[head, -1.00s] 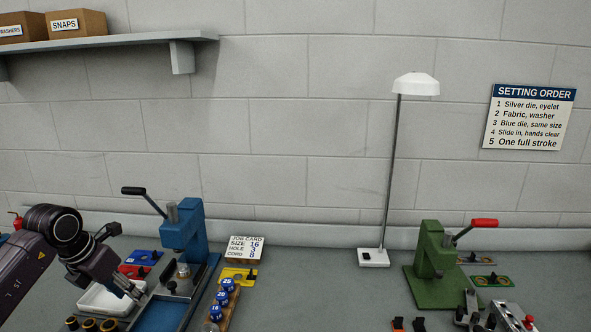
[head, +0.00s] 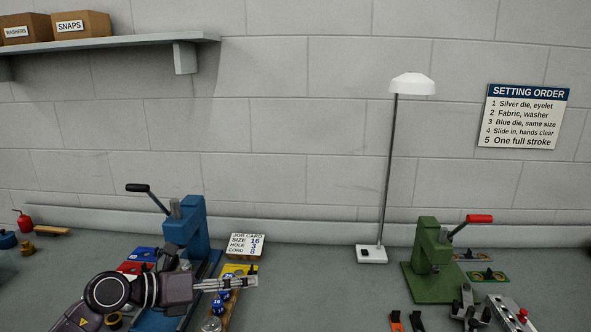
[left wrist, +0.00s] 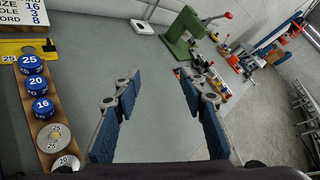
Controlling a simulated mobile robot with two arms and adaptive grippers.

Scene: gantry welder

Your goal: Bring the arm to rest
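My left arm (head: 130,292) reaches in from the lower left in the head view. Its gripper (head: 240,284) points right, over the wooden strip of blue dies (head: 225,287) beside the blue press (head: 192,230). In the left wrist view the two blue-padded fingers of this gripper (left wrist: 158,88) stand wide apart with nothing between them, only grey bench beyond. The blue dies (left wrist: 38,88), marked 25, 20 and 16, and silver discs lie to the left of the fingers there. My right gripper shows in neither view.
A green press (head: 432,262) with a red handle stands to the right, with small tools before it. A white lamp (head: 372,254) and a job card (head: 246,245) stand between the presses. The bench (head: 310,295) is clear in the middle.

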